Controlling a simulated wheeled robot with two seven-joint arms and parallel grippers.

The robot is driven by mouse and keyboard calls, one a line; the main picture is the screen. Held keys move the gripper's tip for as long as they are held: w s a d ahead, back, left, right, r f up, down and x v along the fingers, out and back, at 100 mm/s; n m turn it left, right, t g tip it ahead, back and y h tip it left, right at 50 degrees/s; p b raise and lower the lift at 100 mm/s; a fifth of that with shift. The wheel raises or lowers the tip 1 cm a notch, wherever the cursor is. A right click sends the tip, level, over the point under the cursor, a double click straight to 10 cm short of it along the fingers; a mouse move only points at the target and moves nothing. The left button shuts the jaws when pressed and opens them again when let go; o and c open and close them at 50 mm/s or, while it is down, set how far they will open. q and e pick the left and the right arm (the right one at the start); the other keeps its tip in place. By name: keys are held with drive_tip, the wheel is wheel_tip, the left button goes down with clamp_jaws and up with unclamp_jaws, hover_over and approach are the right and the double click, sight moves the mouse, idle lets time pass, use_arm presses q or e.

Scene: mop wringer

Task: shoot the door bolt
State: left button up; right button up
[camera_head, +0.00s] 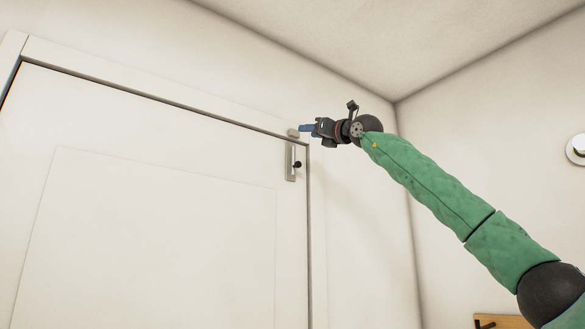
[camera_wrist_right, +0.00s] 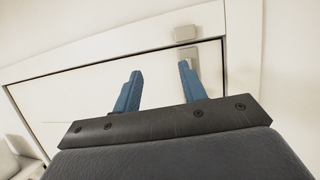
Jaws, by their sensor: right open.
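The white door (camera_head: 150,190) is closed in its frame. A grey door bolt (camera_head: 290,163) with a black knob (camera_head: 297,164) sits upright at the door's upper right corner. Its small keeper (camera_head: 293,132) is on the frame just above; the keeper also shows in the right wrist view (camera_wrist_right: 185,33). My right gripper (camera_head: 303,128), with blue fingers, is beside the keeper in the head view, above and a little right of the knob. In the wrist view its fingers (camera_wrist_right: 162,78) are apart with nothing between them. The knob is not visible there. My left gripper is out of view.
The door frame (camera_head: 160,86) runs along the top and right of the door. A side wall (camera_head: 480,170) stands at the right, with a round white fixture (camera_head: 577,148) and a wooden board with a dark hook (camera_head: 500,321). The space before the door is clear.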

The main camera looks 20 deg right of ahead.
sight(299, 163)
wheel_tip(299, 163, down, 6)
drive_tip(key=w+d+m+g+h, duration=0.2)
drive_tip(key=h, duration=0.2)
drive_tip(key=p+x, duration=0.1)
drive_tip(key=x, duration=0.1)
drive_tip(key=p+x, duration=0.1)
drive_tip(key=x, duration=0.1)
drive_tip(key=p+x, duration=0.1)
drive_tip(key=x, duration=0.2)
drive_tip(key=shift+w+d+f+p, duration=0.15)
drive_tip(key=shift+d+f+p, duration=0.05)
drive_tip(key=shift+d+p, duration=0.1)
drive_tip(key=shift+w+a+f, duration=0.15)
drive_tip(key=shift+w, duration=0.2)
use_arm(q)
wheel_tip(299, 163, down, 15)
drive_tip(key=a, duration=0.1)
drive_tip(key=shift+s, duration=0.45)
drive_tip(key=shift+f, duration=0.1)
use_arm(e)
drive_tip(key=shift+s, duration=0.1)
clamp_jaws()
